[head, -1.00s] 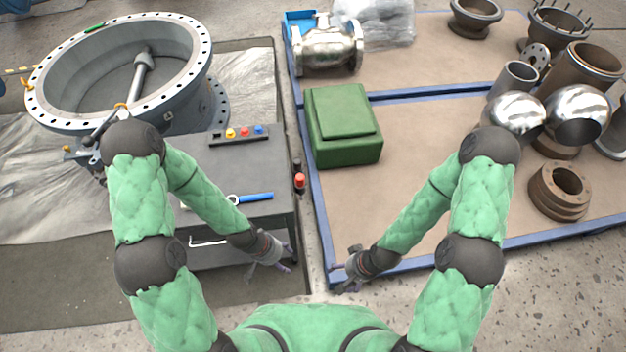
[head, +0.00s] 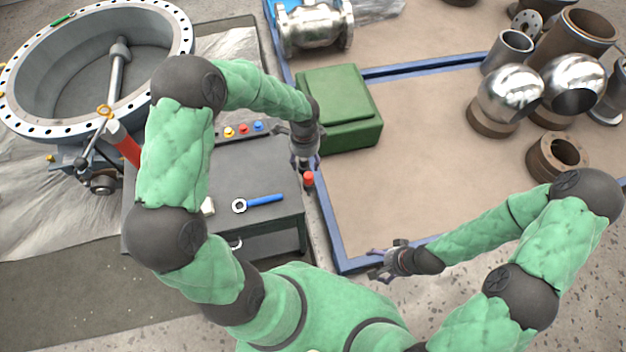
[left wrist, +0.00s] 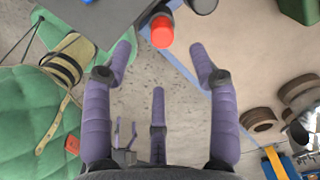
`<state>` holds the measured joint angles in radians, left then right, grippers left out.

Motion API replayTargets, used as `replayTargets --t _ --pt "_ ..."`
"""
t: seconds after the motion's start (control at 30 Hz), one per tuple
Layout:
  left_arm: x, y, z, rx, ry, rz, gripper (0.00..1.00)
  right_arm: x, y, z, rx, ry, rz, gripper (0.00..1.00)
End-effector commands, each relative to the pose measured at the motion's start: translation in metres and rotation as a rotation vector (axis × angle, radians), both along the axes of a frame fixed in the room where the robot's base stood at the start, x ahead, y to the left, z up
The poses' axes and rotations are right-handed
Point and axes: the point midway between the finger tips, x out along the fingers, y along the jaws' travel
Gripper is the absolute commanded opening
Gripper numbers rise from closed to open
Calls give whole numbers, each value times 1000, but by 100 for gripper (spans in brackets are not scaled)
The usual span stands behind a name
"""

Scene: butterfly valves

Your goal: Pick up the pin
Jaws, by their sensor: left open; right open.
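No pin can be told apart for certain. A red-capped cylinder (head: 308,179) stands upright by the right edge of the dark cart (head: 275,170). Its red cap also shows in the left wrist view (left wrist: 162,31), beyond and between my fingertips, with a clear gap. My right gripper (head: 383,266) is open and empty.
A blue-handled wrench (head: 263,200) lies on the cart. A large flanged valve (head: 70,80) stands at the left. A green case (head: 340,110) lies close right of my left gripper. Metal pipe parts (head: 507,95) stand at the right; the brown mat's (head: 400,180) middle is clear.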

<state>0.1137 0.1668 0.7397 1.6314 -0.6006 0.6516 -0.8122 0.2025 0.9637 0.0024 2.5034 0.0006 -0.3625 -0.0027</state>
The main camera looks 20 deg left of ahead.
Motion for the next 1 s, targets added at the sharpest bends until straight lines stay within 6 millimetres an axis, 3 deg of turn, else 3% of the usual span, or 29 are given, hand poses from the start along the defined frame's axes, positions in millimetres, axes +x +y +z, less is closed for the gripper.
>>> replayTargets --t 0.2,0.47,0.73,1.0 --pt "0 -1 -36 -1 2 2 60 0 0 -14 0 0 0 83" --pt "0 -3 -53 -3 1 3 60 0 0 -21 0 0 0 83" --pt "2 -8 -90 -2 2 4 60 0 0 -41 0 0 0 83" --pt "3 -8 -95 -2 0 3 60 0 0 -41 0 0 0 83"
